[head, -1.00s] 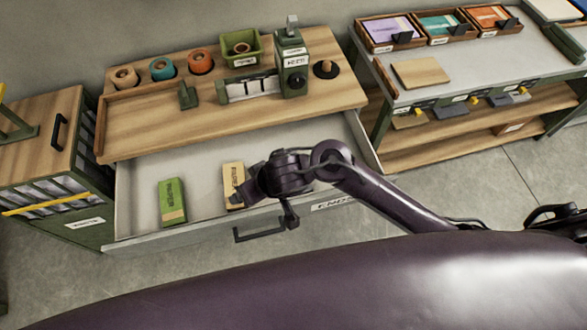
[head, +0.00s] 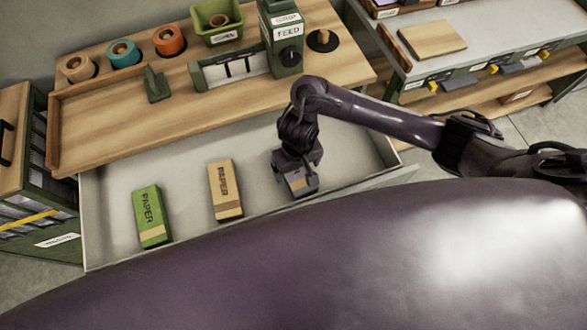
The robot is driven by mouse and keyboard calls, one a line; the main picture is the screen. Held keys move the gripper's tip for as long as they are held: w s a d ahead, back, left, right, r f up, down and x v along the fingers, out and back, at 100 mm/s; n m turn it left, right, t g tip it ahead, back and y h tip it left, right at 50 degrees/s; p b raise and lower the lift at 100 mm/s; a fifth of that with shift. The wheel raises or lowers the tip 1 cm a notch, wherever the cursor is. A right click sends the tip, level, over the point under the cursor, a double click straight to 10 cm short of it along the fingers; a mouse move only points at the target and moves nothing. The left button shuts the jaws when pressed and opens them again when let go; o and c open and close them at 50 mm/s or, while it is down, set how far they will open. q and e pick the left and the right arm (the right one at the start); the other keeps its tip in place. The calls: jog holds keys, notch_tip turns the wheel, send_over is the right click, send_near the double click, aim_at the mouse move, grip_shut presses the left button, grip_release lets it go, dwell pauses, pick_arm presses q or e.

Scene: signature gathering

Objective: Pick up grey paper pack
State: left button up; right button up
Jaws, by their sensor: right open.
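The open drawer (head: 110,212) holds paper packs standing apart in a row. The grey paper pack (head: 299,184) is at the right of the row, mostly hidden under my right gripper; only its near end with a tan band shows clearly. My right gripper (head: 297,172) points down over this pack, its jaws open and close around or just above it; I cannot tell whether they touch it. My left gripper is not in view.
A green paper pack (head: 151,216) and a tan paper pack (head: 225,190) lie left of the gripper. The wooden worktop (head: 110,134) overhangs the drawer's back, with rolls and a green feeder (head: 283,40) on it. The drawer floor between the packs is clear.

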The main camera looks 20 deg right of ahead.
aim_at(296, 172)
jog(key=f, duration=0.4)
jog(key=shift+w+d+b, duration=0.1)
jog(key=shift+w+b, duration=0.25)
jog(key=shift+w, duration=0.05)
jog(key=shift+f, duration=0.75)
jog(key=c, duration=0.7)
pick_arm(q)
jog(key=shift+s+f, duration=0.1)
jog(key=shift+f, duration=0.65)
pick_arm(e)
jog(key=c, duration=0.6)
jog(key=shift+r, duration=0.15)
